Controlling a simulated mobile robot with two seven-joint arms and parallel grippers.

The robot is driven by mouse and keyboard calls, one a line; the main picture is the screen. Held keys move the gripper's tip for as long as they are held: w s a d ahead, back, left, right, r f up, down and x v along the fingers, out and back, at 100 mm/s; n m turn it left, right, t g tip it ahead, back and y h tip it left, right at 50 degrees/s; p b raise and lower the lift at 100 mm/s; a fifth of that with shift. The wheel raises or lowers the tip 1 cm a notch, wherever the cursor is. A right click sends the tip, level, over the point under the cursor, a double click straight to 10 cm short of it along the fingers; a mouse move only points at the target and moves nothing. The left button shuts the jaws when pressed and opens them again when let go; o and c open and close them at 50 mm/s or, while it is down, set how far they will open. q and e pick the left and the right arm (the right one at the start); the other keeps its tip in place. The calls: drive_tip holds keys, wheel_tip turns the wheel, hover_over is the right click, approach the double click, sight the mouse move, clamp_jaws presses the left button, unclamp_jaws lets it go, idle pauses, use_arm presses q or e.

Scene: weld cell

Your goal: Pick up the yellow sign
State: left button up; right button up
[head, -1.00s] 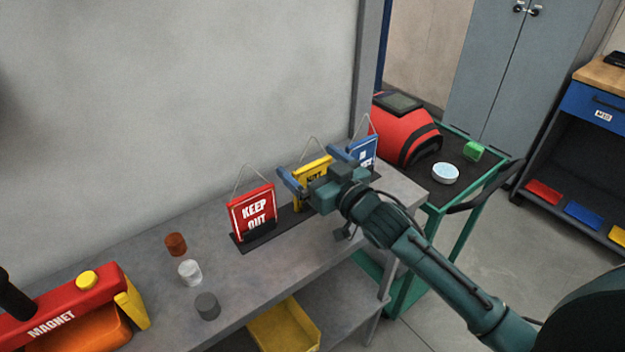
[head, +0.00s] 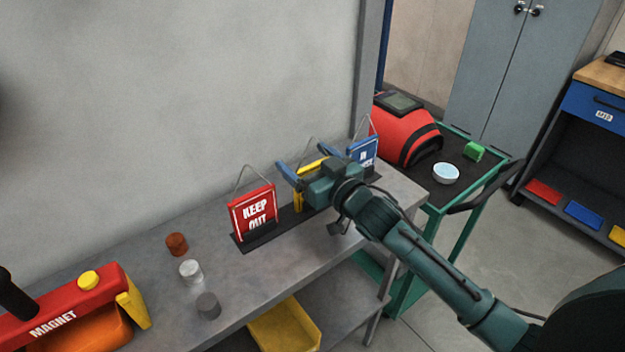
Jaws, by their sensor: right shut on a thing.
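The yellow sign (head: 298,200) stands in the dark rack (head: 262,237) on the grey bench, between a red KEEP OUT sign (head: 254,212) on its left and a blue sign (head: 363,152) on its right. Most of its face is hidden behind my right gripper (head: 304,170); a yellow left edge and top edge show, with its hanging wire above. My right gripper is at the sign with a finger on each side and is shut on it. Whether the sign is lifted at all cannot be seen. My left gripper is not in view.
A rust-brown cylinder (head: 177,244), a pale one (head: 190,272) and a grey one (head: 208,305) stand on the bench (head: 130,255). A red MAGNET tool (head: 70,305) lies at left. A green cart (head: 470,205) with a red welding helmet (head: 402,135) stands at right.

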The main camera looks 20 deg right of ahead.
wheel_tip(320, 180, up, 10)
idle(0.6)
